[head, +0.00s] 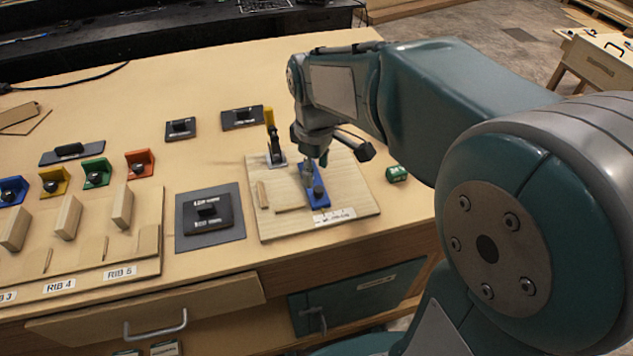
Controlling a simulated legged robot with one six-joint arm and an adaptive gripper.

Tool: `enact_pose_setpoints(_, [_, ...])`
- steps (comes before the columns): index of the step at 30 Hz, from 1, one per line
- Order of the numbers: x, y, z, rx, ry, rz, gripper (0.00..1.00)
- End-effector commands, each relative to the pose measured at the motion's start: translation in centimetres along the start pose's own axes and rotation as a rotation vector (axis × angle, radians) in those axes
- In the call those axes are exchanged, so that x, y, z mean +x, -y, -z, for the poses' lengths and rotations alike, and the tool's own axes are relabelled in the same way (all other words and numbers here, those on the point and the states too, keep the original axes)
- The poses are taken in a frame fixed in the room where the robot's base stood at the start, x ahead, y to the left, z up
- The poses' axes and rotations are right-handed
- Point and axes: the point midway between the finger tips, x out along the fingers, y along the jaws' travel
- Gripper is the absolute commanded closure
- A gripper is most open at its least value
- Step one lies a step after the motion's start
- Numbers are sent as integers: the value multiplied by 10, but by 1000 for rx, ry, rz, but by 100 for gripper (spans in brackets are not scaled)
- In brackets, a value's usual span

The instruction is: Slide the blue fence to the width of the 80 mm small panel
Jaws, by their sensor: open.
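The blue fence (322,199) lies on a light wooden board (362,205) at the right front of the bench. A dark knob stands on the fence. My gripper (316,166) points down, open, close above or at the fence's far part; I cannot tell whether it touches. A white scale label (334,216) lies at the fence's near end. Two small dark panels with knobs, a left one (175,136) and a right one (236,124), lie at the back. A larger dark panel (208,227) lies left of the board. I cannot read which panel is 80 mm.
A yellow-handled clamp (269,122) stands at the board's back edge. A green block (397,173) sits right of the board. Coloured brackets (95,171) and a rack of wooden ribs (105,265) fill the left. Bare bench shows behind the larger panel.

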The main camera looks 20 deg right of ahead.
Motion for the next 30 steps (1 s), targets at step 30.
enact_pose_setpoints(30, [-68, 4, -2, 20, -8, -9, 33])
